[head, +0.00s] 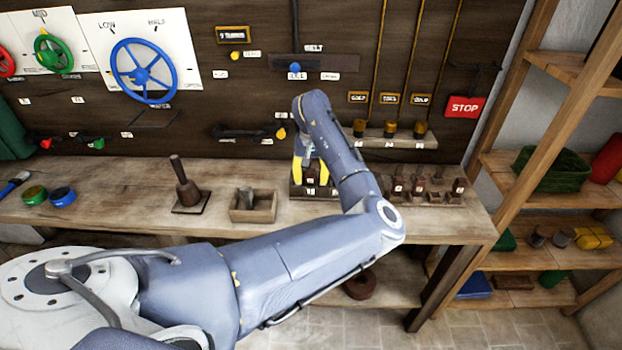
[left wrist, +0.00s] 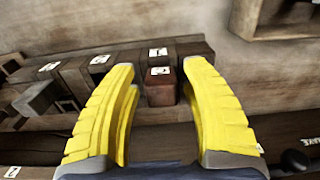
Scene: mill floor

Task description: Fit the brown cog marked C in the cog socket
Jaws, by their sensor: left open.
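I cannot make out a cog marked C or a cog socket for certain in either view; the tags are too small to read surely. My left gripper (head: 310,172) is open, pointing down over a dark rack (head: 300,192) of tagged pieces on the bench. In the left wrist view its yellow fingers (left wrist: 163,75) stand on either side of a reddish-brown block (left wrist: 160,92) with a white tag, with no clear grip on it. Another tagged dark block (left wrist: 180,52) is just behind. My right gripper is not in view.
Several brown tagged pieces (head: 420,187) stand at the bench's right end. A wooden box (head: 253,214) with a grey piece and a dark pestle-like tool (head: 187,193) are to the left. A round brown thing (head: 360,286) lies below. Shelves (head: 535,205) stand at right.

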